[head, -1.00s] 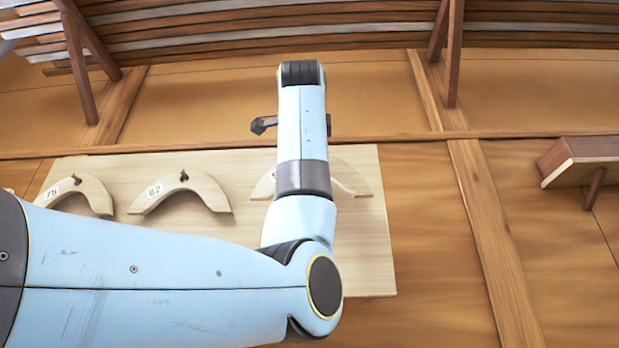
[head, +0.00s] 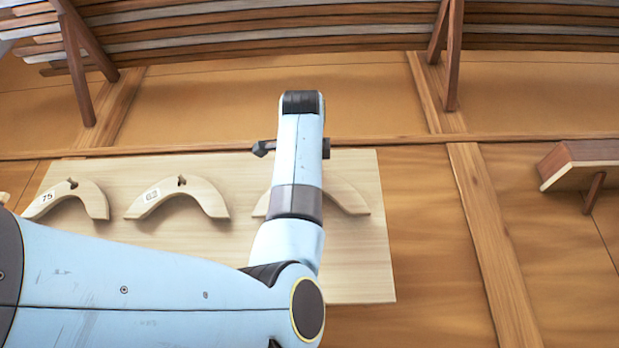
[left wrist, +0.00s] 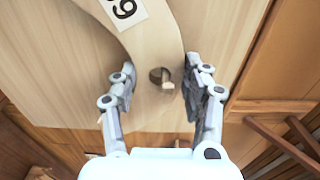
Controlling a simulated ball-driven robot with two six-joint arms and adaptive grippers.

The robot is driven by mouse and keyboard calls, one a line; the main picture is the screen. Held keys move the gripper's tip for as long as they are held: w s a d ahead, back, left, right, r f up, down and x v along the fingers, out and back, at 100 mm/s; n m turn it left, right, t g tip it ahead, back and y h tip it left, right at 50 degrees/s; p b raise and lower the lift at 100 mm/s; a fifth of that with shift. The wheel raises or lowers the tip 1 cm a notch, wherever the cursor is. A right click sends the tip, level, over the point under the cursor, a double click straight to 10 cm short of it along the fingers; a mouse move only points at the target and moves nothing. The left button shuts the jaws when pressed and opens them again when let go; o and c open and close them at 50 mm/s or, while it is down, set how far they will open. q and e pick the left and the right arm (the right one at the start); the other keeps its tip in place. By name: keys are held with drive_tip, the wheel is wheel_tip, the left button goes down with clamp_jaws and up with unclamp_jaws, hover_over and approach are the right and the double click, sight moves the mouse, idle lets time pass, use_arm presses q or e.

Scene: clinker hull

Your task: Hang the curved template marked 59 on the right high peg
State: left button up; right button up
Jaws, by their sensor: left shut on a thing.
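The curved pale wood template (left wrist: 150,45) bears a white label, cut off by the picture edge, with digits that look like 59 or 69. It also shows in the head view (head: 347,197), partly hidden behind my arm, in front of the board's right part. My left gripper (left wrist: 160,88) is shut on the template near its hole, one finger on each side. A small wooden peg end (left wrist: 167,82) shows at the hole; how deeply it sits cannot be told. In the head view my wrist hides the left gripper's fingertips. My right gripper is not in view.
The pale board (head: 360,265) carries two other templates, marked 75 (head: 92,197) and 62 (head: 205,195), to the left. A small brown shelf (head: 582,160) juts out at the right. Planks on brackets (head: 300,30) run above. The wall between board and shelf is clear.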

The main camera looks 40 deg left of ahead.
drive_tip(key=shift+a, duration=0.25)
use_arm(q)
drive_tip(key=o, duration=1.4)
drive_tip(key=v, duration=1.2)
drive_tip(key=shift+s, duration=0.15)
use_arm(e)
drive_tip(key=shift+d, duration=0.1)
